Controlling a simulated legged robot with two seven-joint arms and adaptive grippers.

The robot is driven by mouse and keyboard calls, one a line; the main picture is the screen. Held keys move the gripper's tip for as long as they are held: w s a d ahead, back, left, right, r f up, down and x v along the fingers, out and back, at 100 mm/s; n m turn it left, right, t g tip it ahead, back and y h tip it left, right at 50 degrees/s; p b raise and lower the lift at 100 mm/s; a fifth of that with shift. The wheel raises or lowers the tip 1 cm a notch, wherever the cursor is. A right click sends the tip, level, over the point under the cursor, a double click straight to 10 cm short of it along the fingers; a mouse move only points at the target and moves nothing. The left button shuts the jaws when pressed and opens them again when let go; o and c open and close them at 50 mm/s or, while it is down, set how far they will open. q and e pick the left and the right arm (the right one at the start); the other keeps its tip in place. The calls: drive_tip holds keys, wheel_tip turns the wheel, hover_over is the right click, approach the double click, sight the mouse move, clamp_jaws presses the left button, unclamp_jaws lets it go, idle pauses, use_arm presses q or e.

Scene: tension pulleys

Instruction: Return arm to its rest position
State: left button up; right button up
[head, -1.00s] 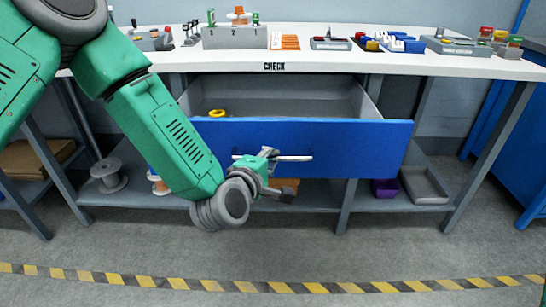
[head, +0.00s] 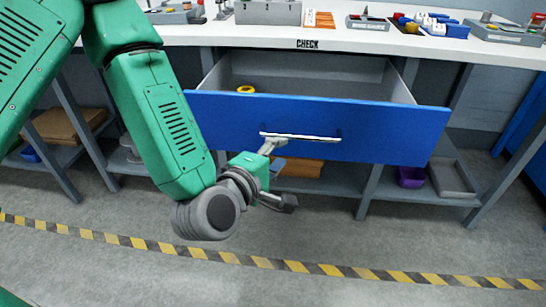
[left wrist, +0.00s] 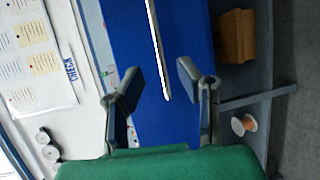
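My left arm (head: 155,120) reaches down from the upper left in the head view, bent at a grey joint. My left gripper (head: 276,147) is close to the left end of the silver handle (head: 310,138) on the blue drawer (head: 390,130). In the left wrist view, the gripper (left wrist: 160,75) has its two fingers spread, with nothing held. The handle also shows there (left wrist: 156,45), ending ahead of the gap between the fingers. The drawer is pulled open, with a yellow ring (head: 245,89) inside. My right gripper is not in view.
The white workbench (head: 230,33) above the drawer carries several parts and trays. A purple bin (head: 411,177) and a grey tray (head: 452,178) sit on the lower shelf. Yellow-black tape (head: 250,261) crosses the open floor in front.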

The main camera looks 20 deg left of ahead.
use_arm(q)
drive_tip(key=shift+v, duration=1.15)
drive_tip(key=shift+f, duration=0.1)
drive_tip(key=s+f+m+g+p, duration=0.3)
drive_tip(key=s+f+m+g, duration=0.3)
drive_tip(key=f, duration=0.4)
drive_tip(key=s+a+f+m+g+p, duration=0.1)
drive_tip(key=s+a+f+m+g, duration=0.2)
drive_tip(key=s, duration=0.3)
drive_tip(key=s+a+f+m+g+y+p, duration=0.1)
drive_tip(key=s+a+f+m+g+p, duration=0.1)
drive_tip(key=s+m, duration=0.3)
drive_tip(key=s+a+f+m+g+y+p, duration=0.1)
drive_tip(key=s+a+f+m+g+p, duration=0.1)
drive_tip(key=s+a+f+m+g, duration=0.2)
drive_tip(key=s+f, duration=0.1)
drive_tip(key=s, duration=0.2)
drive_tip(key=shift+s+a, duration=0.25)
drive_tip(key=shift+s, duration=0.1)
drive_tip(key=shift+w, duration=0.1)
